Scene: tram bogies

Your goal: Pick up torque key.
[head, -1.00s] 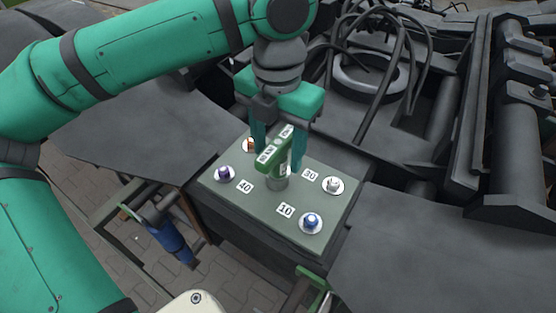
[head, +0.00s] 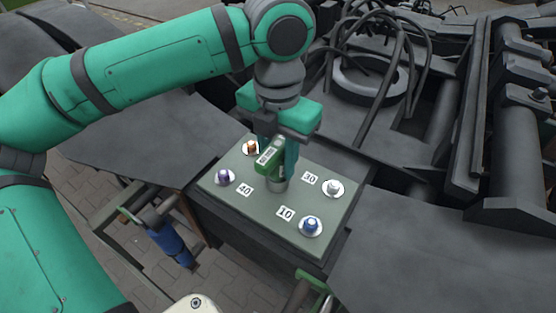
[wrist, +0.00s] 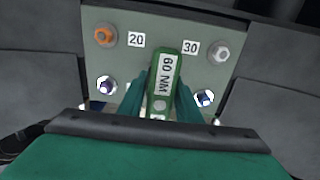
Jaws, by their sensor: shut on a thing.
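The torque key (head: 269,160) is green with a white label, and it stands at the middle of the grey-green plate (head: 300,240). In the wrist view the key (wrist: 165,85) shows its label, reading "60 NM". My gripper (head: 277,158) is above the plate and shut on the key's green body, with one finger on each side. The wrist view shows my gripper's fingers (wrist: 161,98) flanking the key. The fingers and palm hide part of the key. I cannot tell whether the key's base is clear of the plate.
Around the key are an orange bolt (head: 251,147), a purple bolt (head: 224,177), a white bolt (head: 333,188) and a blue bolt (head: 311,224), with number tags. Dark bogie parts surround the plate. A ring with cables (head: 372,80) lies behind. A blue tool (head: 172,242) hangs at lower left.

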